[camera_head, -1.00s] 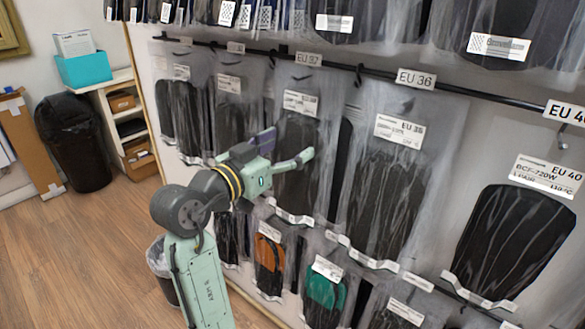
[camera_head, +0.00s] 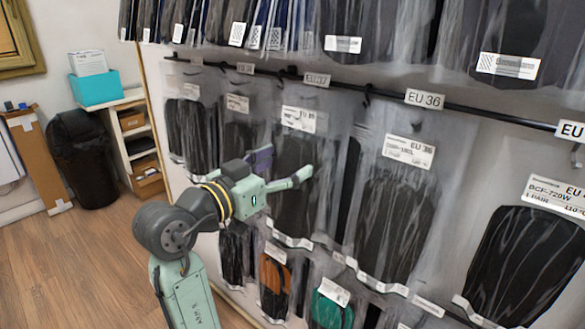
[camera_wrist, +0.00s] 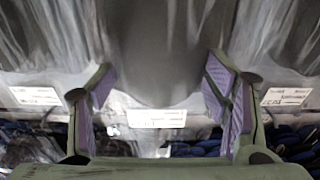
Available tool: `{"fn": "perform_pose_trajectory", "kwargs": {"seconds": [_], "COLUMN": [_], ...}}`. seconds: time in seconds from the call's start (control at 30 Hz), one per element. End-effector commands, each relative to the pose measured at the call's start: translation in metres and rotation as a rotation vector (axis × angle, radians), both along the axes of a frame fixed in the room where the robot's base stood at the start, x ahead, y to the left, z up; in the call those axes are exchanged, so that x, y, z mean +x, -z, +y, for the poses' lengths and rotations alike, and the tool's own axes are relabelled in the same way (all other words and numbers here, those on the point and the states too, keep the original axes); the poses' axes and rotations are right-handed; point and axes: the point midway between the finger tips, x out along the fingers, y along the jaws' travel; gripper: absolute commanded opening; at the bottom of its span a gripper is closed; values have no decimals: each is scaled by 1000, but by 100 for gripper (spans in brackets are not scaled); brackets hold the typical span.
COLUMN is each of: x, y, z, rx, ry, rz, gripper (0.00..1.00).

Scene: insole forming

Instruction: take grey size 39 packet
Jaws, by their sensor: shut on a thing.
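My gripper (camera_head: 283,168) is at the wall rack, its fingers on either side of a clear packet with a dark grey insole (camera_head: 293,205), hanging near the EU 37 rail tag (camera_head: 317,79). In the wrist view the fingers (camera_wrist: 160,90) stand wide, shut on this packet, whose smooth grey middle (camera_wrist: 165,45) fills the space between them. A white label strip (camera_wrist: 157,118) runs along its lower edge. The print on its upper label (camera_head: 303,119) is too small to read, so I cannot tell its size.
Similar dark packets hang close on both sides, one by the EU 36 tag (camera_head: 424,98). A lower row holds an orange packet (camera_head: 273,277) and a green one (camera_head: 327,310). A black bin (camera_head: 83,160) and shelf stand at the left.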

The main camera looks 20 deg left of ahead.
Motion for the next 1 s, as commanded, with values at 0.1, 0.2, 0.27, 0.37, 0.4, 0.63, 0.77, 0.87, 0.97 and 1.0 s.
{"fn": "perform_pose_trajectory", "kwargs": {"seconds": [0.1, 0.2, 0.27, 0.37, 0.4, 0.63, 0.77, 0.87, 0.97, 1.0], "x": [-28, -54, -70, -94, -102, -134, -140, -142, -141, -141], "y": [2, 2, 2, 2, 1, 0, 0, 0, 0, 0], "z": [12, 21, 27, 35, 38, 49, 51, 51, 51, 51], "rx": [1, 1, 1, 2, 0, 1, 1, 0, 0, 0], "ry": [-5, -6, -5, -4, -5, -2, 0, 1, 1, 1], "rz": [-4, -3, -4, -3, -3, -1, -1, 0, 0, 0], "gripper": [25, 25, 25, 25, 25, 25, 25, 25, 25, 25]}}
